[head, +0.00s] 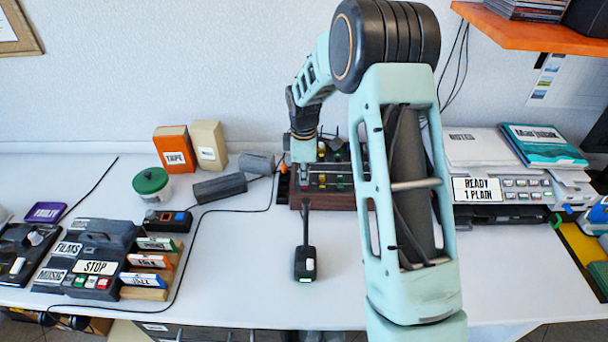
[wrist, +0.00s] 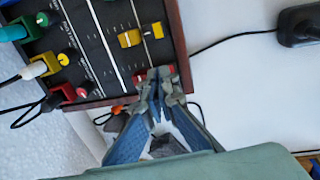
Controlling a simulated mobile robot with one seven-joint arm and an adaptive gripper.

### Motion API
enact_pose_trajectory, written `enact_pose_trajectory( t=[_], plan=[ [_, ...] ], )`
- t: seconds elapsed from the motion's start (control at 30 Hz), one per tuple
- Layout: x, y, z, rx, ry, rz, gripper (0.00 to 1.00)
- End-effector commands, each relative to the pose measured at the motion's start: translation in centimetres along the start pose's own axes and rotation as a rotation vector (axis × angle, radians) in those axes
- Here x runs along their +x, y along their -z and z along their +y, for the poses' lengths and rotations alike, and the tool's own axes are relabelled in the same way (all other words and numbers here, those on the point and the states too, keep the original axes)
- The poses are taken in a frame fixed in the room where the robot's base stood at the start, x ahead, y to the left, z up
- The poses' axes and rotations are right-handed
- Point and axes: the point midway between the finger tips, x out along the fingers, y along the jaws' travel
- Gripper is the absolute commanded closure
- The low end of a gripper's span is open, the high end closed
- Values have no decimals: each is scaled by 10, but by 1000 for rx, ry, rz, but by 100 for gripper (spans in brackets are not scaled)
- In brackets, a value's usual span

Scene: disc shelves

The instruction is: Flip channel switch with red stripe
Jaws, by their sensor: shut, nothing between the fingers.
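A dark mixer panel with a wooden edge (wrist: 180,40) fills the upper left of the wrist view. It also stands at the back of the table in the head view (head: 312,203), partly hidden by my arm. In the head view, my gripper (head: 303,168) points down at the panel's left part.
Green, white and red plugs with cables (wrist: 38,68) line the panel's side, near yellow and red knobs. A black cabled device (head: 305,262) lies in front. Grey cylinders (head: 220,187) lie left. The table's front middle is mostly clear.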

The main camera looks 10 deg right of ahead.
Motion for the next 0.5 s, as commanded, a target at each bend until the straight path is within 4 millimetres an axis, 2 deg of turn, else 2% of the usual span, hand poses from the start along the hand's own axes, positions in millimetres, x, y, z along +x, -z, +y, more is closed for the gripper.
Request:
enact_pose_trajectory(
  t=[0.1, 0.2, 0.5],
  plan=[
    [1, 0, 0, 0, 0, 0, 100],
    [10, -1, 3, 1, 1, 0, 100],
    [8, -1, 2, 0, 1, -1, 100]
  ],
)
